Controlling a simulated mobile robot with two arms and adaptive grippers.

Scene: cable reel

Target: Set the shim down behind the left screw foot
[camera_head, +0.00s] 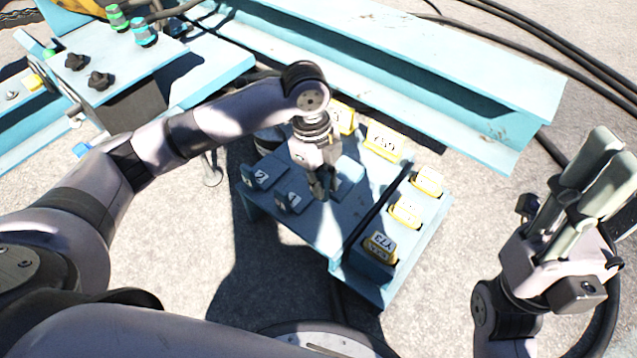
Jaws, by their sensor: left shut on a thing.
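My left gripper (322,188) points down over a small blue stand (322,228) and is shut. A pale blue block (349,171) shows right beside its fingers. It looks like the shim, but the fingers hide where they meet it. Two darker blue numbered pieces (263,176) stand on the stand to the left of the gripper.
Several yellow labelled pieces (382,143) sit on the stand's back and right side. A long blue beam (420,70) lies behind it. A blue frame with black knobs (102,80) is at the upper left. Black cables (580,55) run across the ground at right.

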